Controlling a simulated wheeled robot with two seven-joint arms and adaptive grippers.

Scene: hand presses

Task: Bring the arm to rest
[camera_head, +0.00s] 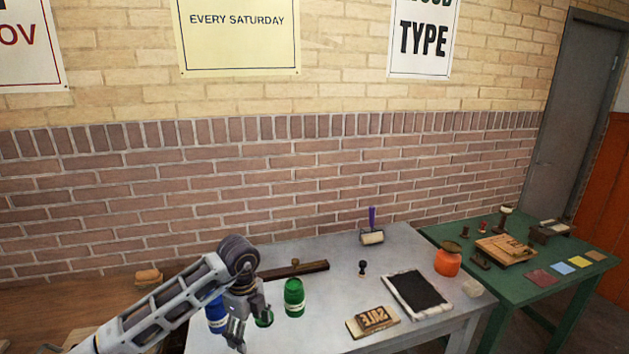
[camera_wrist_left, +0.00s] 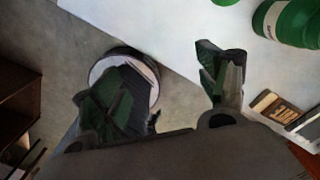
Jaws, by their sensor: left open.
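My left arm comes in from the lower left in the head view. Its gripper (camera_head: 241,334) hangs down at the near left part of the pale table (camera_head: 338,262). In the left wrist view the two fingers of this gripper (camera_wrist_left: 168,82) are spread apart with nothing between them; floor and the table's edge show beyond. A blue jar (camera_head: 215,316) is partly hidden behind the gripper. My right gripper is not in view.
A green table (camera_head: 535,285) stands right. The brick wall (camera_head: 300,180) is behind.

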